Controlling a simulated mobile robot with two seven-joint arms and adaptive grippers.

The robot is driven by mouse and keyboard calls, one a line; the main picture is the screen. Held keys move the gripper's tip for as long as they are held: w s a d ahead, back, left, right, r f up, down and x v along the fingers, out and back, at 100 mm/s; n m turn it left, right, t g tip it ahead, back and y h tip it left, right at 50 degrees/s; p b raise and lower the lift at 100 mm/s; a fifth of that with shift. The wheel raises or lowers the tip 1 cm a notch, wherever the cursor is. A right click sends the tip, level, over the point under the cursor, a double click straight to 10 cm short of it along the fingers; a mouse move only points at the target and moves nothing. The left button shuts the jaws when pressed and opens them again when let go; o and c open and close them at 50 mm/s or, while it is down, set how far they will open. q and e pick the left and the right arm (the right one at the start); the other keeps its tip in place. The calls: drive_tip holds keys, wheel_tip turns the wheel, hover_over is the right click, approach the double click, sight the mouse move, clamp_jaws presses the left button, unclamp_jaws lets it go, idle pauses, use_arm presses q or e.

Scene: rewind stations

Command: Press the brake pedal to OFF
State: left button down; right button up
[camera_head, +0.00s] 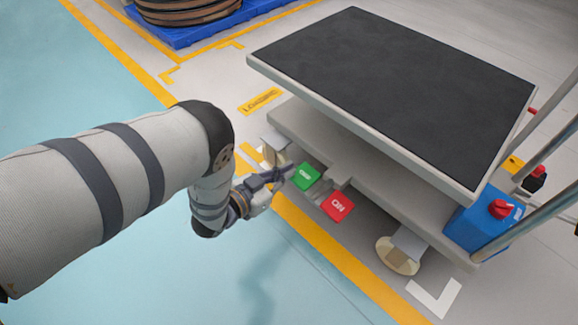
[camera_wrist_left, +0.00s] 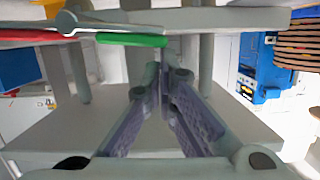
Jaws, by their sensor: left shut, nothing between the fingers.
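The brake pedals stick out from the low front edge of a cart (camera_head: 390,165). The green pedal (camera_head: 306,177) is on the left, its marking too small to read surely. The red pedal (camera_head: 337,206), marked ON, is to its right. My left gripper (camera_head: 289,170) is shut and empty, its fingertips right by the left edge of the green pedal; I cannot tell if they touch. In the left wrist view the green pedal (camera_wrist_left: 132,40) shows just above and left of the shut fingertips (camera_wrist_left: 165,72), with the red pedal (camera_wrist_left: 28,36) farther left. My right gripper is not in view.
The cart has a black top (camera_head: 400,90) overhanging the pedals. A caster (camera_head: 398,256) stands right of them. A blue box with a red knob (camera_head: 500,209) and metal handle bars are at the cart's right end. A blue pallet (camera_head: 190,25) lies far back. Floor at left is clear.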

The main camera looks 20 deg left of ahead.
use_arm(q)
drive_tip(key=shift+w+a+f+n+h+b, duration=0.15)
drive_tip(key=shift+a+f+n+b, duration=0.25)
drive_tip(key=shift+f, duration=0.3)
drive_tip(key=shift+w+a+f+n+h+b, duration=0.1)
drive_tip(key=shift+a+f+n+h+b, duration=0.05)
drive_tip(key=shift+f+n, duration=0.45)
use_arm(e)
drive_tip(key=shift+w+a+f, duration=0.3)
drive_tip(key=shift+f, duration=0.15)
use_arm(q)
drive_tip(key=shift+f, duration=0.1)
